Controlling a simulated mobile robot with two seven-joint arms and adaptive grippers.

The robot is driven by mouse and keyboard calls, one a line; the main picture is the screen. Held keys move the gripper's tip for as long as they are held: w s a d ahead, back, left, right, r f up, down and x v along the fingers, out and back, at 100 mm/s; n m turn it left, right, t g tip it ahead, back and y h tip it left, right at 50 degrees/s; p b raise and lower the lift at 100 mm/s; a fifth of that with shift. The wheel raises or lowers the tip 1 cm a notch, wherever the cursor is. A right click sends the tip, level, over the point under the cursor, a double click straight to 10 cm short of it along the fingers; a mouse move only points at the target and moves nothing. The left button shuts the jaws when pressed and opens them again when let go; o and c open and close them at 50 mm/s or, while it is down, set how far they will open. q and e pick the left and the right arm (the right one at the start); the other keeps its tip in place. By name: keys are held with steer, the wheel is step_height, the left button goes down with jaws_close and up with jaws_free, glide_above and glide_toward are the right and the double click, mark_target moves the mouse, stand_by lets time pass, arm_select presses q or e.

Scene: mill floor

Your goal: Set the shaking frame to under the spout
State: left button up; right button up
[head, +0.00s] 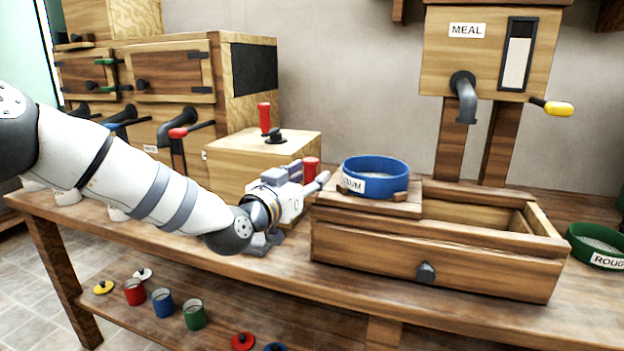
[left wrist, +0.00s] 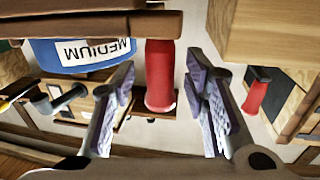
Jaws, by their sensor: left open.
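The shaking frame (head: 400,209) is a wooden carriage on the left end of an open wooden box (head: 370,245). A blue sieve labelled MEDIUM (head: 376,172) sits on it, and a red upright handle (head: 311,168) stands at its left. The dark spout (head: 465,100) of the MEAL cabinet hangs farther right, over the box's open part. My left gripper (head: 309,178) is open at the red handle. In the left wrist view the handle (left wrist: 160,78) stands between the spread fingers (left wrist: 157,90), with gaps on both sides. My right gripper is not in view.
A wooden box (head: 255,165) with another red handle (head: 264,118) stands behind my left gripper. A green sieve labelled ROUGH (head: 597,245) lies right of the open box. A yellow-tipped lever (head: 557,108) sticks out from the MEAL cabinet (head: 490,60). Coloured pots stand on the lower shelf.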

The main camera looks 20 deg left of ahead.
mark_target(398, 180)
arm_select(q)
steer(key=shift+w+d, duration=0.15)
steer(key=shift+w, duration=0.6)
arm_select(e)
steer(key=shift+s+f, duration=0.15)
arm_select(q)
steer(key=shift+c, duration=0.5)
jaws_close()
steer(key=d, duration=0.5)
steer(key=d+p, duration=0.1)
steer(key=d, duration=1)
steer(key=shift+s+d+p, duration=0.1)
steer(key=shift+s+p, duration=0.25)
steer(key=shift+p, duration=0.05)
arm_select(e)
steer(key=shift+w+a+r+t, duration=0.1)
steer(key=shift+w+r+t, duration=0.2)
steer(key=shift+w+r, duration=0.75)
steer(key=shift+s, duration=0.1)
